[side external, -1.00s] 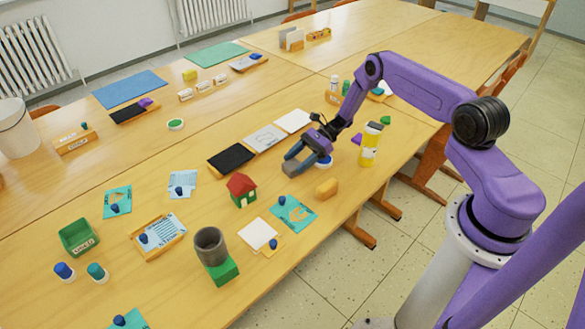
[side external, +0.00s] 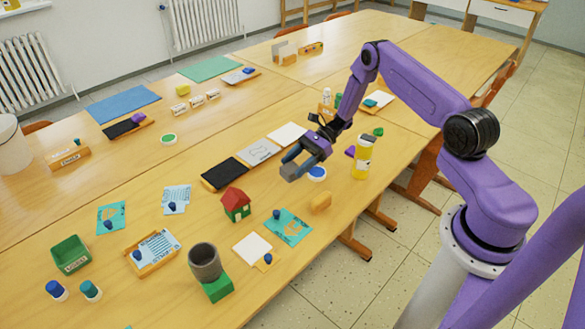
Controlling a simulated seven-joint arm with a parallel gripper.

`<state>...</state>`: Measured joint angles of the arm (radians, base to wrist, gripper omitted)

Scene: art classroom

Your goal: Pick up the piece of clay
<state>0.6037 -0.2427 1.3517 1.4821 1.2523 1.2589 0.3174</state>
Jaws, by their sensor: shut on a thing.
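A yellow bottle (side external: 362,158) stands to the right of the gripper. A small red-roofed house (side external: 236,205) stands to its lower left, with a black tray (side external: 224,173) to its left. A grey cup (side external: 205,262) is nearer the front. Bare wood lies between these.

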